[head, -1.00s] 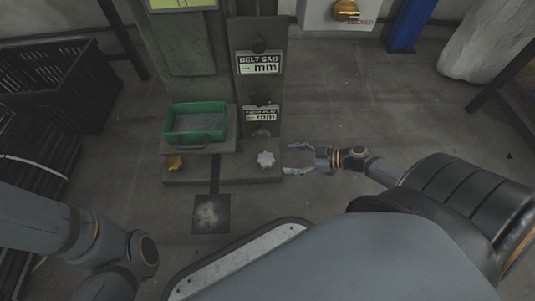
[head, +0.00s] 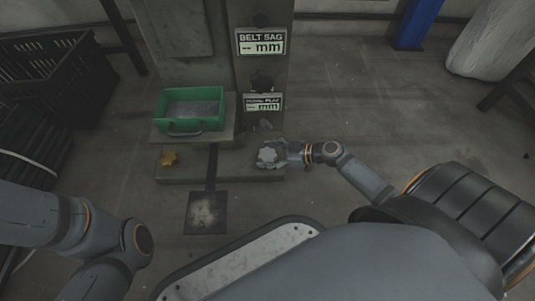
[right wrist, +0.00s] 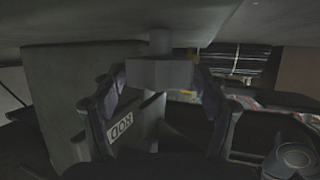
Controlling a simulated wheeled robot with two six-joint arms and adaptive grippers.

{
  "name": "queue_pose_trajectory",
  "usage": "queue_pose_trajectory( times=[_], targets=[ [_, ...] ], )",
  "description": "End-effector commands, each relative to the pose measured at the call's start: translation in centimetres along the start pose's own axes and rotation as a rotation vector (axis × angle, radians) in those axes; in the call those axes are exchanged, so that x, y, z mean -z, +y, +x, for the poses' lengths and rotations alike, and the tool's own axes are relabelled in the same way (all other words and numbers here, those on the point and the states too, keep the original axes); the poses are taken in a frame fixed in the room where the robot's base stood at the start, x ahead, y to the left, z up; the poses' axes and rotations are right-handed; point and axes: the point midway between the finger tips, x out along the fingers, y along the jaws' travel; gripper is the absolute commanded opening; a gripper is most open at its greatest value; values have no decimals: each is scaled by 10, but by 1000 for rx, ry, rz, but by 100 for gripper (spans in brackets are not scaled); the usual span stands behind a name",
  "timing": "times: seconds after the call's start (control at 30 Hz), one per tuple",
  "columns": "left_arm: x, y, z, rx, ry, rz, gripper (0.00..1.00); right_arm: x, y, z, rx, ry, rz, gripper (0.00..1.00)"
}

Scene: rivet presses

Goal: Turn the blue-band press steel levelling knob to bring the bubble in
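The steel knob (head: 268,156) is a pale, lobed knob at the right front corner of the press base (head: 225,175). My right gripper (head: 276,153) reaches it from the right, its fingers around the knob. In the right wrist view the knob (right wrist: 160,74) hangs on a short stem between the two spread fingers of my right gripper (right wrist: 160,88). The fingertips are close to its sides; I cannot tell whether they touch. No blue band or bubble level is visible. My left arm shows at lower left, but its gripper is out of view.
A brass knob (head: 168,157) is at the base's left front. A green tray (head: 190,110) sits above it. Black crates (head: 50,65) stand at left.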

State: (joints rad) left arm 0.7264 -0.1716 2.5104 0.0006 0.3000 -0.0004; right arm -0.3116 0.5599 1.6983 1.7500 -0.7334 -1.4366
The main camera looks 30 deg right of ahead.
Motion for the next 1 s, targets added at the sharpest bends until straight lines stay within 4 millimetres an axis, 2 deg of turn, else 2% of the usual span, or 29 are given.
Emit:
queue_pose_trajectory(
  times=[0.03, 0.33, 0.57, 0.87, 0.9, 1.0],
  targets=[
    [0, 0, 0, 0, 0, 0, 40, 0, 0, 0, 0, 0, 0, 62],
    [0, 0, 0, 0, 0, 0, 40, 0, 0, 0, 0, 0, 0, 22],
    [-7, 2, 14, 1, -2, -1, 40, 2, -1, -1, -102, 0, 45, 22],
    [-6, 2, 12, 1, -2, -2, 40, -1, 0, 0, -119, -1, 50, 22],
    [-6, 2, 12, 1, -2, -2, 40, -1, 0, 0, -119, -1, 50, 59],
    [-6, 2, 12, 1, -2, -2, 40, -1, 0, 0, -119, 0, 50, 73]
  ],
)
